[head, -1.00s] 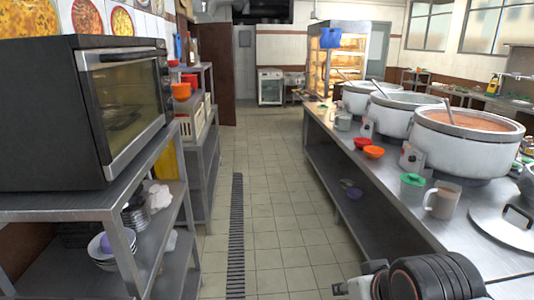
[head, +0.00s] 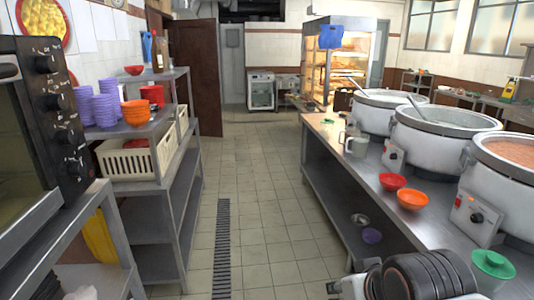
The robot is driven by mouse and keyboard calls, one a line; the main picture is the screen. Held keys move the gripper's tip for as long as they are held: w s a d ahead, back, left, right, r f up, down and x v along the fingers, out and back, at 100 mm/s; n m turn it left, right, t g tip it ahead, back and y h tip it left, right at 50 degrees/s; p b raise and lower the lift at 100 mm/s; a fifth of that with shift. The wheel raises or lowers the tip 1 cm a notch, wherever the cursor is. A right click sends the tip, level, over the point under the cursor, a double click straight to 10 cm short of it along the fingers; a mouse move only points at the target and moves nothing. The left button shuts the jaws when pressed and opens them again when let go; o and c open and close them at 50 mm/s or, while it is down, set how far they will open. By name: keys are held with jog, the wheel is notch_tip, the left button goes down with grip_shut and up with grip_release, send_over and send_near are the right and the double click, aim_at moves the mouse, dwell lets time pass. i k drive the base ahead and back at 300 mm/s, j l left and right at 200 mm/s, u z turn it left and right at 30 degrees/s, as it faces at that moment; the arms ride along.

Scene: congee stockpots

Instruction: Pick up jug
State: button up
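A small pale grey-green jug (head: 356,147) stands on the long steel counter at right, in the head view. Its handle side is toward the left and it is beside the middle white stockpot. Part of my arm, black and ribbed with a grey end, shows at the bottom right, well short of the jug. My gripper's fingers cannot be made out.
White stockpots (head: 434,145) line the steel counter (head: 335,130). Shelves (head: 150,190) and an oven (head: 45,120) bound the left. The tiled aisle (head: 255,215) is clear.

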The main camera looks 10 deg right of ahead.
aim_at(359, 142)
jog(key=i+l+z, duration=0.45)
jog(key=i+l, duration=0.35)
jog(key=l, duration=0.15)
jog(key=i+z, duration=0.1)
jog(key=z, duration=0.2)
jog(key=i+z, duration=0.1)
jog(key=z, duration=0.2)
jog(key=i+j+z, duration=0.15)
jog(key=j, duration=0.2)
jog(key=i+j+z, duration=0.15)
jog(key=j, duration=0.2)
jog(key=i+j+z, duration=0.1)
jog(key=j, duration=0.25)
jog(key=i+j+z, duration=0.15)
jog(key=j, duration=0.25)
